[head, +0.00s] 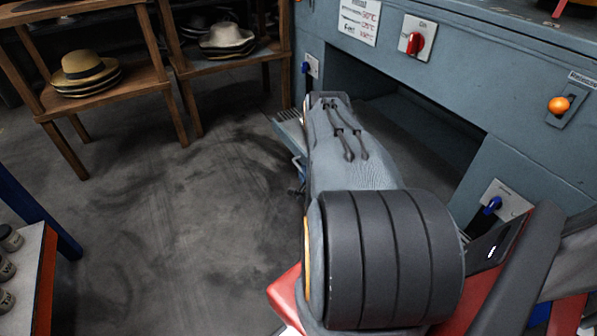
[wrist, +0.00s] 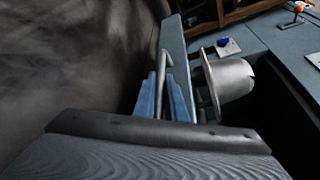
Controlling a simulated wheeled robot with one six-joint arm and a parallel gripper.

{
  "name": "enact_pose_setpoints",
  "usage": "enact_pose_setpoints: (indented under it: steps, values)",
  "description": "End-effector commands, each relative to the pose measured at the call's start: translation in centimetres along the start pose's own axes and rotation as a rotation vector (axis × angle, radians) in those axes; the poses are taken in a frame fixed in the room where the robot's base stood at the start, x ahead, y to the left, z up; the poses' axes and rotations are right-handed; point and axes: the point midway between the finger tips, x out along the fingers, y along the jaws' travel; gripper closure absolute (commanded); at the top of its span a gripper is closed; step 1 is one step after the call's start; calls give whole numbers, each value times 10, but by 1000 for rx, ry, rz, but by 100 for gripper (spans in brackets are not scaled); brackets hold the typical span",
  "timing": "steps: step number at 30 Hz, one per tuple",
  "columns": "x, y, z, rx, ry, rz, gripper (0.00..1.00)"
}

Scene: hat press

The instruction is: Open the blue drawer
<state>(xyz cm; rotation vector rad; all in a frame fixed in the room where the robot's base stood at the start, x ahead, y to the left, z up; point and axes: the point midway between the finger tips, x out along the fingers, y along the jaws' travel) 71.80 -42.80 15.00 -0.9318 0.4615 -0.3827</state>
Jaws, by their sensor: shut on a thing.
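The blue drawer's front panel (wrist: 174,45) shows in the wrist view, standing out from the machine body. Its grey metal handle (wrist: 165,48) runs along the front's outer face. My gripper (wrist: 163,78) has its blue fingers shut on the handle. A silver hat-shaped form (wrist: 232,82) sits behind the front panel. In the head view my arm hides most of the drawer; only an edge of it (head: 288,130) shows to the left of my arm. My gripper's fingers are hidden there.
The blue machine (head: 490,95) has a dark opening, a red switch (head: 415,43), an orange knob (head: 559,105) and a blue knob (head: 492,205). Wooden shelves with hats (head: 84,70) stand at the back left. A bench with jars (head: 10,238) is at lower left. The floor between is clear.

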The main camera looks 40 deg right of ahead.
Motion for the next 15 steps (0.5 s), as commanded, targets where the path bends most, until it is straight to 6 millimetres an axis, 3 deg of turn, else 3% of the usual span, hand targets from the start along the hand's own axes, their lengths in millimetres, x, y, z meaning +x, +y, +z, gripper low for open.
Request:
enact_pose_setpoints:
  steps: [12, 13, 15]
  values:
    - [-3, 2, -2, 3, 9, 1, 100]
    - [-3, 2, -2, 3, 8, 1, 84]
    - [-3, 2, -2, 3, 7, 1, 72]
